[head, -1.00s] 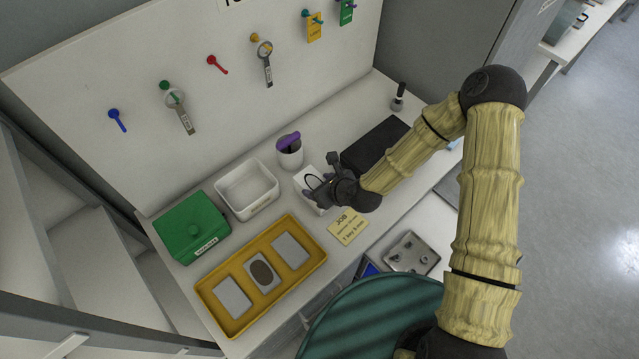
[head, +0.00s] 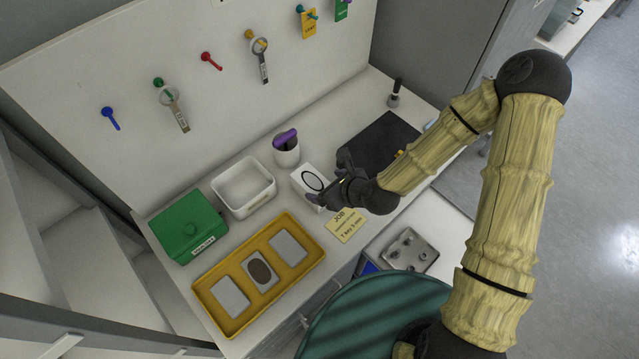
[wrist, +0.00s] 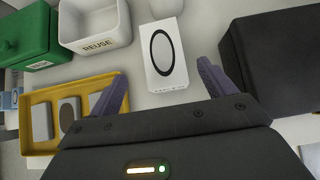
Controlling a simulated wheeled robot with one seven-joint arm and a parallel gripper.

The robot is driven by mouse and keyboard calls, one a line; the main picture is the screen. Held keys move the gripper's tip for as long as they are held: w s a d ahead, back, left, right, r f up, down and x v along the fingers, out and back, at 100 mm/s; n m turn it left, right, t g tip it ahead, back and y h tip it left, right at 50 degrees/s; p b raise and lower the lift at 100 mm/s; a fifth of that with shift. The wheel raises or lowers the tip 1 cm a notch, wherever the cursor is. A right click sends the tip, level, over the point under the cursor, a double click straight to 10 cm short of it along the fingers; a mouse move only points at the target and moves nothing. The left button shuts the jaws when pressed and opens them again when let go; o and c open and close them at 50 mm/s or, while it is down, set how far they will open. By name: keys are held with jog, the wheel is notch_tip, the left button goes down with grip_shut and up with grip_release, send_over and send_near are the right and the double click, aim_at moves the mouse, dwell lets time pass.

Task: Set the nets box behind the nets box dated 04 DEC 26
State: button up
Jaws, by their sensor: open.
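A white box with a black oval ring on its face (head: 306,178) stands on the bench, right of the white bin. It also shows in the wrist view (wrist: 164,73), in front of and between my finger directions. No date or nets label is legible on it, and I cannot make out a second box like it. My gripper (head: 331,180) is open and empty at the box's right side in the head view. In the wrist view its two purple-grey fingers (wrist: 162,88) are spread wide. Whether they touch the box, I cannot tell.
A white bin marked REUSE (head: 226,202), a green box (head: 180,222) and a yellow tray with grey plates (head: 212,318) lie to the left. A white cup with a purple item (head: 288,156) stands behind. A black block (head: 372,140) and a yellow JOB card (head: 347,226) lie nearby.

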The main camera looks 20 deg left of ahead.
jog(key=p+v, duration=0.5)
jog(key=shift+s+d+r, duration=0.1)
jog(key=shift+d+r, duration=0.15)
jog(key=shift+r, duration=0.05)
jog(key=shift+d, duration=0.1)
dwell(0.8)
jog(key=w+d+r+n+h, duration=0.1)
jog(key=d+r+n+h, duration=0.15)
jog(key=d+n, duration=0.35)
jog(key=w+d+r+n+h, duration=0.2)
jog(key=d+r+n, duration=0.1)
jog(key=d+n, duration=0.4)
jog(key=s+d+r+n+g+h, duration=0.1)
jog(key=s+d+r+n+h, duration=0.2)
jog(key=d+r+n, duration=0.7)
notch_tip(320, 180, up, 3)
jog(key=shift+s+d+r, duration=0.1)
jog(key=shift+s+d, duration=0.65)
jog(key=shift+d, duration=0.35)
